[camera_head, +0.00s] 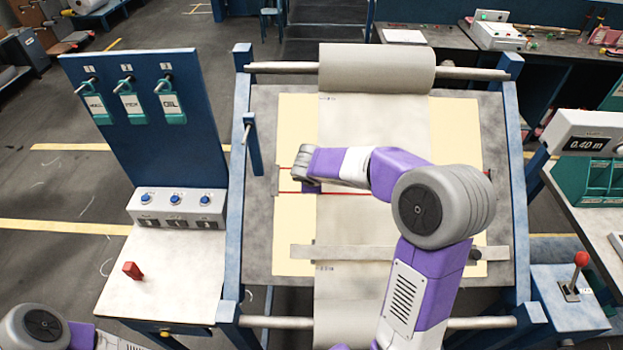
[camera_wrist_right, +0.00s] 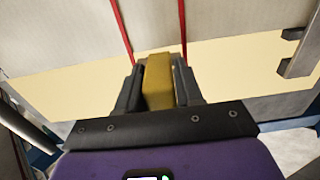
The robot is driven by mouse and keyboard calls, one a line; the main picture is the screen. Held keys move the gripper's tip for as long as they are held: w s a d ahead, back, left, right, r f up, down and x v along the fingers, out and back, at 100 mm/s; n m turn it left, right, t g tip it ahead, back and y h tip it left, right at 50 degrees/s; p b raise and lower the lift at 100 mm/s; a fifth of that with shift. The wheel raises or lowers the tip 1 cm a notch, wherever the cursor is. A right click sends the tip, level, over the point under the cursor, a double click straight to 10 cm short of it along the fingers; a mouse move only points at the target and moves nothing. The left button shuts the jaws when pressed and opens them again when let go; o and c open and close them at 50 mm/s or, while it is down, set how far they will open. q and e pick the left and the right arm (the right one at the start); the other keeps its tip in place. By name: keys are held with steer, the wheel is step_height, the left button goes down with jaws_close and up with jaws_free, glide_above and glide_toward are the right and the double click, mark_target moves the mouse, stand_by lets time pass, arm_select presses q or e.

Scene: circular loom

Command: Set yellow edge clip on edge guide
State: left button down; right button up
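The yellow clip (camera_wrist_right: 159,80) is a mustard block between the two dark fingers of my right gripper (camera_wrist_right: 158,68). The fingers appear closed on its sides. In the head view my right arm hides the clip and fingertips; its wrist is over the left margin of the cloth panel. Two parallel red lines (camera_head: 350,194) cross the panel there; in the wrist view they run up on both sides of the clip (camera_wrist_right: 183,25). I cannot tell which part is the edge guide, or whether the clip touches anything. My left gripper is outside the view.
A flat metal bar (camera_head: 350,253) crosses the lower panel; its forked end (camera_wrist_right: 298,50) shows in the wrist view. Blue frame posts (camera_head: 240,200) flank the panel. At left stand a switch box (camera_head: 175,208), hanging tags (camera_head: 131,103) and a red handle (camera_head: 132,270).

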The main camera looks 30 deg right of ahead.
steer(key=o, duration=0.5)
steer(key=shift+s+d+f, duration=0.25)
steer(key=shift+s+f, duration=0.05)
steer(key=shift+f, duration=0.05)
steer(key=shift+c, duration=0.2)
steer(key=shift+r, duration=0.15)
steer(key=shift+w+d+r, duration=0.15)
steer(key=shift+w, duration=0.05)
